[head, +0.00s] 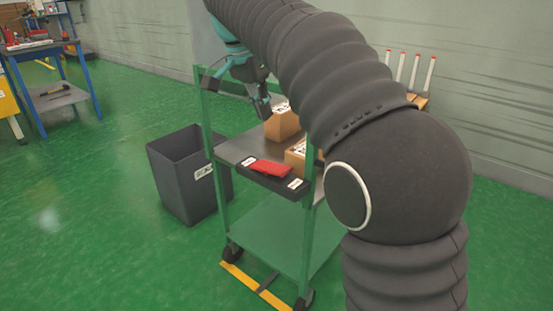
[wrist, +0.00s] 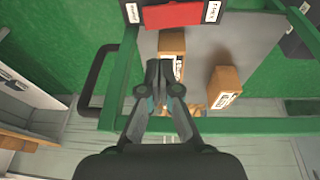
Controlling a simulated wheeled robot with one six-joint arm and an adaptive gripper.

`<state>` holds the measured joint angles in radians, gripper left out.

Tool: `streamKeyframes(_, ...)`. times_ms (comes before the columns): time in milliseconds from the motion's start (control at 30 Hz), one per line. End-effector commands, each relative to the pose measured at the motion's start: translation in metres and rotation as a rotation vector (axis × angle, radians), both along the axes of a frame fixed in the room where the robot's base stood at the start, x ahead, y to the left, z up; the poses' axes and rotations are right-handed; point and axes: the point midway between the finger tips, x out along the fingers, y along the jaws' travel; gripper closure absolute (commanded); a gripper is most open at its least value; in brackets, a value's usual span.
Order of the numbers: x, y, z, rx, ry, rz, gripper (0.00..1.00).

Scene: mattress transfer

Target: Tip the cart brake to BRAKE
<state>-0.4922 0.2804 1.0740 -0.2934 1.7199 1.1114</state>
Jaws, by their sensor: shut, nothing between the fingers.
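The cart (head: 304,222) is green with a grey top deck and stands in front of me. The brake is a red pedal (head: 270,167) on a dark housing (head: 297,191) at the deck's near edge, with a white label at each end. The red pedal also shows at the top of the wrist view (wrist: 173,14). I cannot read the labels or tell clearly which way the pedal is tipped. My gripper (head: 263,112) is shut and empty, above the deck's left side, apart from the pedal. In the wrist view the gripper (wrist: 160,64) points towards the boxes.
Cardboard boxes (head: 281,124) (wrist: 223,85) stand on the deck. A grey bin (head: 184,180) is left of the cart. A blue-legged workbench (head: 50,75) stands far left. Green cart posts (head: 208,130) rise near the gripper. Floor at the left front is clear.

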Motion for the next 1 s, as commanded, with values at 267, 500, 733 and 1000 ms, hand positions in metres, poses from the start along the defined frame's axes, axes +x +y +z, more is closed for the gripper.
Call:
streamKeyframes(267,0.003,-0.004,-0.017,-0.001,0.001,0.001,1.00)
streamKeyframes(500,0.010,-0.014,-0.059,-0.001,0.002,0.000,1.00)
streamKeyframes(733,0.018,-0.024,-0.099,-0.001,0.002,0.000,1.00)
streamKeyframes(1000,0.015,-0.028,-0.129,0.000,0.000,0.001,1.00)
